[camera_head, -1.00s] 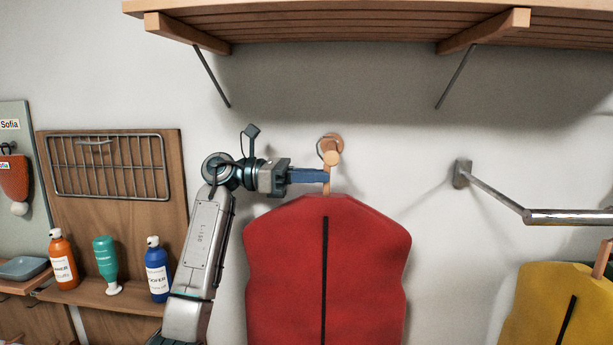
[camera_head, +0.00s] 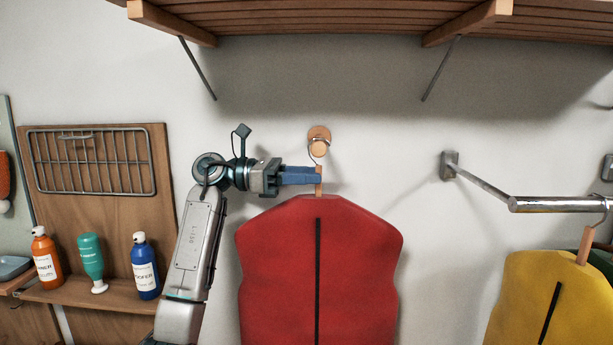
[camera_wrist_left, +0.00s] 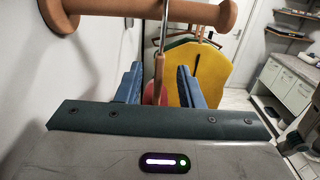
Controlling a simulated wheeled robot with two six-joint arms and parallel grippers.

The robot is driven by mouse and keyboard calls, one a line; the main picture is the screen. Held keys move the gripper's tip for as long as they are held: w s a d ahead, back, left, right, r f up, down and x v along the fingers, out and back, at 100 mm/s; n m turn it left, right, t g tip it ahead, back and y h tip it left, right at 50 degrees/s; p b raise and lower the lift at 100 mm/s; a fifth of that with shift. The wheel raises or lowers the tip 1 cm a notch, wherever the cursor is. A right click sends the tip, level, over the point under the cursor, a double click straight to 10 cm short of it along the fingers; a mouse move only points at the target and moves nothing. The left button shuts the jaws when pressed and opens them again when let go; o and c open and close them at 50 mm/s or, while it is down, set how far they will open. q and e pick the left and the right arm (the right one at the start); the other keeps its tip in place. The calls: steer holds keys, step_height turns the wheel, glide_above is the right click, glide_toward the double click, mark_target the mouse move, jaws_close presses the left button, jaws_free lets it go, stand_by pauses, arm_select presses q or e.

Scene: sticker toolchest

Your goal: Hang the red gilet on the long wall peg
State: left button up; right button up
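The red gilet (camera_head: 275,260) hangs below a round wooden wall peg (camera_head: 318,149) in the head view. Its wire hook appears to pass over the peg. The wooden peg (camera_wrist_left: 150,14) also crosses the top of the left wrist view, with the wire hook (camera_wrist_left: 164,35) against it. My left gripper (camera_head: 318,177) is at the hanger's wooden neck. In the left wrist view its blue fingers (camera_wrist_left: 160,68) stand apart on either side of the neck (camera_wrist_left: 159,78), with gaps visible. The gilet is mostly hidden there. My right gripper is not in view.
A slatted wooden shelf (camera_head: 330,20) is above the peg. To the right, a metal rail (camera_head: 555,204) holds a yellow gilet (camera_head: 535,300). To the left are a wire rack (camera_head: 92,162) and several bottles on a ledge (camera_head: 110,292).

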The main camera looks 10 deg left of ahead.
arm_select(q)
steer(key=shift+f, duration=0.1)
steer(key=shift+a, duration=0.25)
steer(key=a+b, duration=0.1)
steer(key=a, duration=0.2)
steer(key=s+a+b, duration=0.1)
steer(key=a, duration=0.2)
steer(key=a+b, duration=0.2)
steer(key=shift+s+a+f, duration=0.1)
steer(key=shift+s+a, duration=0.5)
steer(key=shift+a, duration=0.45)
